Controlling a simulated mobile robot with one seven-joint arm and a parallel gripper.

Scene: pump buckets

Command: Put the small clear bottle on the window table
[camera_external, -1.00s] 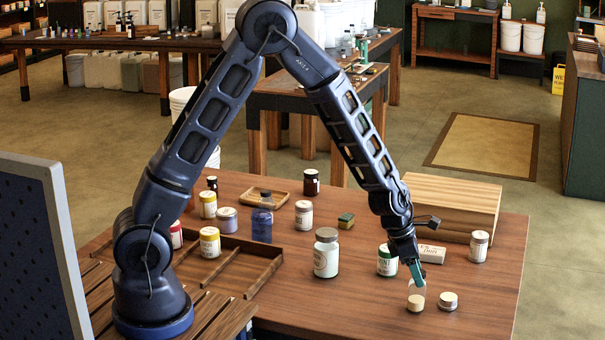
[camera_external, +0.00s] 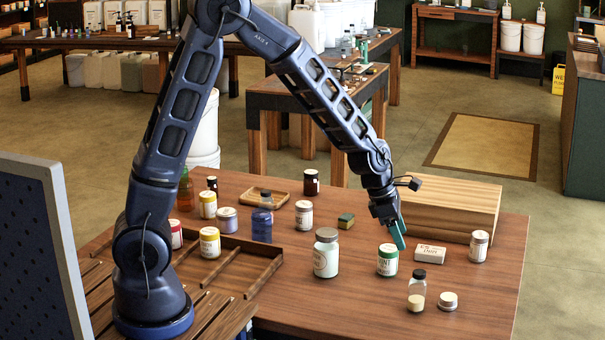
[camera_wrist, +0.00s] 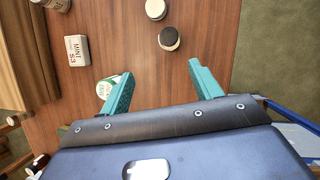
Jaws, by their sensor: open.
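The small clear bottle (camera_external: 417,285) stands upright near the front right of the wooden table (camera_external: 370,310). It has a dark cap and pale contents at its bottom. In the wrist view the bottle (camera_wrist: 168,39) shows from above, beyond the fingertips. My gripper (camera_external: 399,238) hangs above the table, up and behind the bottle, close over the green-labelled jar (camera_external: 388,260). In the wrist view my gripper (camera_wrist: 162,82) has its teal fingers wide apart with nothing between them. I cannot tell which table is the window table.
A round tin (camera_external: 448,300) stands right of the bottle. A white box (camera_external: 430,253), a wooden crate (camera_external: 440,206) and a jar (camera_external: 479,246) stand behind it. A larger jar (camera_external: 326,255) is to the left. Other tables (camera_external: 265,100) stand farther back.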

